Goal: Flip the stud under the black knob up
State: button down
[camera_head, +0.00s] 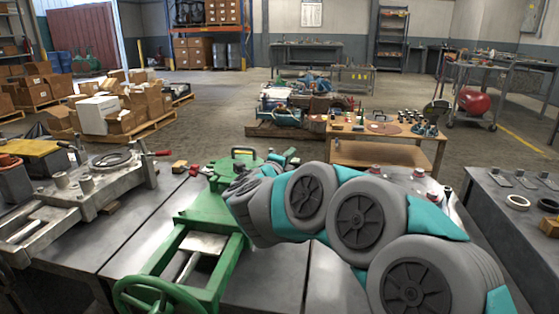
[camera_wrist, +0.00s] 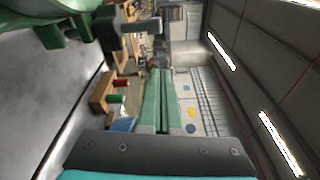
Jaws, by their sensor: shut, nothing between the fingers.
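My gripper (camera_wrist: 161,78) shows in the wrist view as two green fingers lying side by side, closed, with nothing between them. In the head view my own arm hides its fingertips. A dark, knob-like part on a stem (camera_wrist: 119,27) shows at the upper left of the wrist view, beside green metal and to the left of the fingertips. I cannot tell whether it is the black knob. No stud can be made out under it. The green machine (camera_head: 213,220) on the table lies beside my arm in the head view.
A wooden block (camera_wrist: 102,92) with red and green pegs shows left of my fingers in the wrist view. A grey metal fixture (camera_head: 85,190) stands left of the green machine. A wooden bench (camera_head: 385,155) with small parts stands behind. Bare tabletop (camera_head: 125,262) lies at front left.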

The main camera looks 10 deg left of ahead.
jog(key=v, duration=0.9)
jog(key=shift+s+a+b, duration=0.15)
jog(key=shift+a+b, duration=0.05)
jog(key=shift+b, duration=0.15)
jog(key=shift+f, duration=0.15)
